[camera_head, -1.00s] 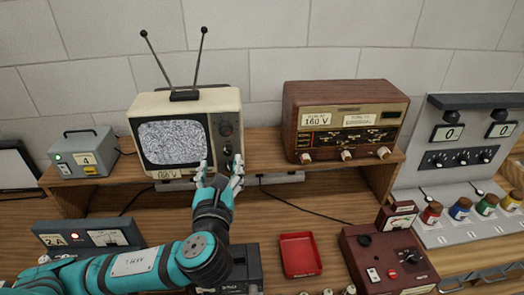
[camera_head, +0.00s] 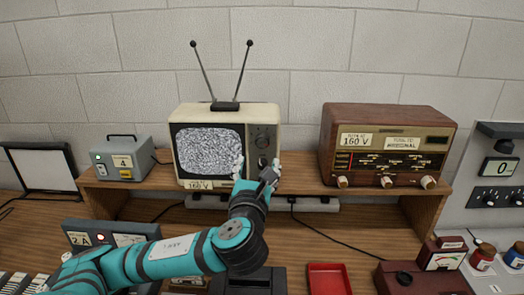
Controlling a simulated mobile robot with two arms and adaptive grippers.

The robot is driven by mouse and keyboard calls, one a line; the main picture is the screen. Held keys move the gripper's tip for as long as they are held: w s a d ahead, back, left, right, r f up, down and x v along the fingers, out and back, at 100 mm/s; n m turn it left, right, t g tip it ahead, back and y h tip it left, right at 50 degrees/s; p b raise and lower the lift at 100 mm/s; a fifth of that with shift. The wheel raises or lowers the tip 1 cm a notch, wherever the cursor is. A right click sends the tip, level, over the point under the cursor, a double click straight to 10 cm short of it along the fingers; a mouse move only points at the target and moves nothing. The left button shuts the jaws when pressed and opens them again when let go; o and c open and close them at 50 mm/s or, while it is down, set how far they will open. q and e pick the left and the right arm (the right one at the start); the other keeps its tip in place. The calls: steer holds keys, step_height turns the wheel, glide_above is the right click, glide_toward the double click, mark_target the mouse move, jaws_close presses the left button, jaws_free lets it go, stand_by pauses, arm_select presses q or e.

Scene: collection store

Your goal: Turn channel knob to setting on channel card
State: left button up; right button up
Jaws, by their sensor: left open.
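The cream television (camera_head: 225,112) stands on the wooden shelf, its screen (camera_head: 208,150) full of static. Its control panel is right of the screen, with an upper knob (camera_head: 263,141) and a lower knob (camera_head: 263,161); I cannot read their settings. My left gripper (camera_head: 257,171) is open in front of the panel's lower part, its fingers spread to either side of the lower knob. I cannot tell whether it touches the knob. My right gripper is not in view.
A wooden radio (camera_head: 388,122) stands right of the television on the shelf (camera_head: 300,184). Two antenna rods rise above the television. A power strip (camera_head: 315,203) and cables lie beneath the shelf. A red tray (camera_head: 328,280) and a red-brown meter box are at lower right.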

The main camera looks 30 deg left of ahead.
mark_target(261, 144)
arm_select(q)
steer(key=p+x, duration=0.2)
steer(key=x, duration=0.8)
steer(key=shift+w+a+r+p, duration=0.1)
steer(key=shift+w+a+p, duration=0.15)
steer(key=shift+w+p, duration=0.1)
steer(key=shift+w+a, duration=0.15)
steer(key=shift+w, duration=0.15)
steer(key=shift+c, duration=0.2)
steer(key=c, duration=1.1)
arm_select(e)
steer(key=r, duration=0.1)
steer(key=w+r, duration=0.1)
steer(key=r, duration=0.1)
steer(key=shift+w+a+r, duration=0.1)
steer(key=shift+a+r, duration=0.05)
